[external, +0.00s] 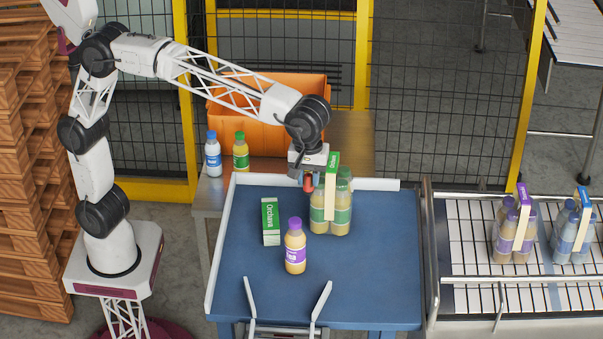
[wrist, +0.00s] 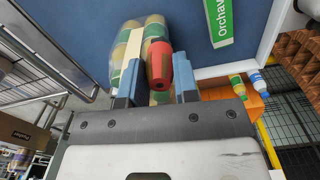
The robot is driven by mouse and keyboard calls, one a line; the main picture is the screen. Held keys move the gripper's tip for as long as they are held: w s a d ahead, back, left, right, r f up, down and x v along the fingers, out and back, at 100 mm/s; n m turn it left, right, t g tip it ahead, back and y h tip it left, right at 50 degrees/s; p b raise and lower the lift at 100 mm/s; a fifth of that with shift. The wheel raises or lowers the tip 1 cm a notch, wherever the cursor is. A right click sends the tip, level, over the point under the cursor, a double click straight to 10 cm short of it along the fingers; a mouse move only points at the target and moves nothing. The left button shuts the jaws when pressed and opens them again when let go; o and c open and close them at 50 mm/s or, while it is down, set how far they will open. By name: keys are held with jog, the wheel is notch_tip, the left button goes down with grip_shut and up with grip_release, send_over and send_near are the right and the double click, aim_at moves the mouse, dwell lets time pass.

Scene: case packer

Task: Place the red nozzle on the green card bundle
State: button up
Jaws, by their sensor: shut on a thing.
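My gripper (external: 309,180) is shut on the red nozzle (wrist: 158,62), which sits between its two blue fingers in the wrist view (wrist: 155,80). The nozzle (external: 308,184) also shows small under the gripper in the external view. The green card bundle (external: 343,214) is a group of bottles with green labels, with a green and cream card (external: 331,185) over its top and side. It stands upright on the blue table, just right of my gripper. In the wrist view the bundle (wrist: 128,48) is behind and left of the nozzle. I cannot tell whether they touch.
On the blue table (external: 240,275) are a loose green card (external: 270,222) and a purple-capped bottle (external: 295,247). An orange crate (external: 265,125) and two bottles (external: 240,152) stand behind. Purple and blue card bundles (external: 513,230) stand on the right conveyor (external: 465,225).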

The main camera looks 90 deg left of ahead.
jog(key=s+a+f, duration=0.2)
jog(key=s+a, duration=0.1)
jog(key=s, duration=0.5)
jog(key=s+a+f, duration=0.3)
jog(key=s+a, duration=0.1)
jog(key=s, duration=0.5)
jog(key=s+a+f, duration=0.3)
jog(key=s+a, duration=0.1)
jog(key=s, duration=0.5)
jog(key=shift+f+m, duration=0.15)
jog(key=shift+m, duration=0.15)
jog(key=shift+w+d, duration=0.1)
jog(key=shift+w, duration=0.1)
send_over(270, 216)
jog(key=shift+f, duration=0.75)
jog(key=shift+f, duration=1.75)
jog(key=shift+f, duration=0.15)
jog(key=o, duration=1)
jog(key=shift+c, duration=0.2)
